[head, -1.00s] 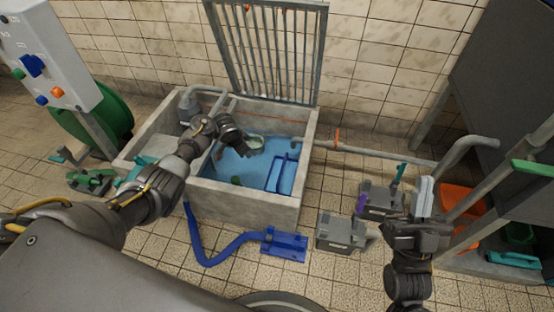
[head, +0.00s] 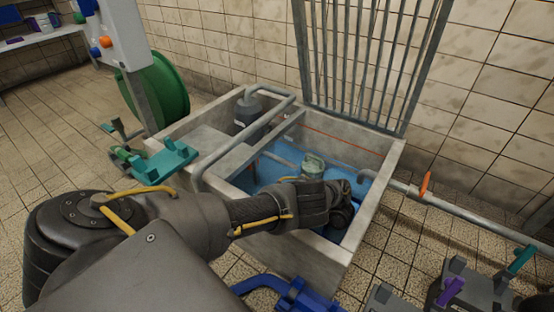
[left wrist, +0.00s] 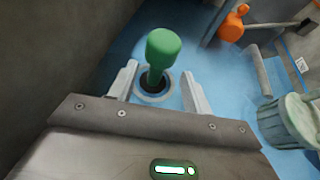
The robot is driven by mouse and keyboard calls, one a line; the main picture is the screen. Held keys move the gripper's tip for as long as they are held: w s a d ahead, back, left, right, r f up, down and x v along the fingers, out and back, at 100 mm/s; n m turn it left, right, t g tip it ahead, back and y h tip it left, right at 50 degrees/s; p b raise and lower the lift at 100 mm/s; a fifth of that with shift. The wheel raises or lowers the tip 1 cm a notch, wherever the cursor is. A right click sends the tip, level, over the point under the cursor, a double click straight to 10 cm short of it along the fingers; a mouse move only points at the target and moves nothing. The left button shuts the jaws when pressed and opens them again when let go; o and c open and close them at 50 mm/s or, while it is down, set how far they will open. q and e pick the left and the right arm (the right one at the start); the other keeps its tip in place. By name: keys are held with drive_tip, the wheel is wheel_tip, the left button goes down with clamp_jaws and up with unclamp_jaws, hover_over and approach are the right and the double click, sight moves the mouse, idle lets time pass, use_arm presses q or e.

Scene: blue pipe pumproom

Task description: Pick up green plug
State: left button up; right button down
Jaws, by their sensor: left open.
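The green plug (left wrist: 163,50) shows in the left wrist view, with a rounded head and a narrower stem. It stands over a dark round hole with a grey ring (left wrist: 153,94) in the blue basin floor. My left gripper (left wrist: 157,73) is open, its two pale fingers on either side of the plug with visible gaps; I see no contact. In the head view my left gripper (head: 342,208) reaches down into the concrete basin (head: 320,256), and the plug is hidden there behind my arm. My right gripper is not in view.
A pale green pump-like object (head: 313,165) stands in the basin near my left wrist; it also shows in the left wrist view (left wrist: 290,120). A grey pipe (head: 210,160) crosses the basin. An orange-handled pipe (head: 425,185) runs right. A raised grate (head: 365,60) stands behind.

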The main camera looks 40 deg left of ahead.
use_arm(q)
drive_tip(key=shift+s+a+f, duration=0.1)
drive_tip(key=shift+a+f, duration=0.05)
drive_tip(key=shift+b+x, duration=0.5)
drive_tip(key=shift+x, duration=0.65)
drive_tip(key=b+x, duration=0.1)
drive_tip(key=x, duration=0.1)
drive_tip(key=f+b+x, duration=0.1)
drive_tip(key=shift+a+b, duration=0.15)
drive_tip(key=shift+b, duration=0.2)
drive_tip(key=shift+s+a+f, duration=0.2)
drive_tip(key=shift+s+a, duration=0.05)
drive_tip(key=shift+a, duration=0.4)
drive_tip(key=shift+c, duration=0.4)
clamp_jaws()
drive_tip(key=shift+r, duration=0.1)
